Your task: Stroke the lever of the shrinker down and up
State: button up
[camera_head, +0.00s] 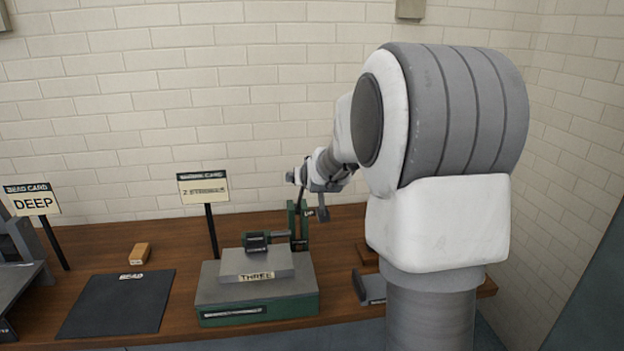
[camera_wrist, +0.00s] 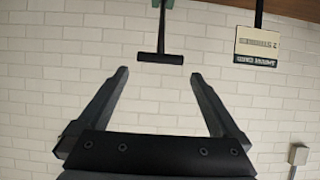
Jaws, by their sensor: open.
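The shrinker's green upright frame (camera_head: 291,222) stands behind a grey block on the bench in the head view, with a small "UP" tag beside it. In the wrist view, the lever ends in a black T-shaped handle (camera_wrist: 160,58), its stem running to a green part at the top edge. My gripper (camera_wrist: 160,75) is open and empty, its two dark fingers spread to either side of the handle's line. The handle appears just beyond the fingertips, with no contact visible. In the head view my arm reaches behind the shrinker's top, and the lever is hard to separate from my wrist.
A card reading "2 STROKES" (camera_head: 204,188) stands on a post left of the shrinker. The grey block labelled "THREE" (camera_head: 257,264) sits on a green-edged base (camera_head: 258,310). A dark mat (camera_head: 118,303), a wooden block (camera_head: 140,254) and a "DEEP" card (camera_head: 33,200) are left. A brick wall is behind.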

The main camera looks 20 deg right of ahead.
jog(key=v, duration=0.7)
jog(key=shift+s+a, duration=0.1)
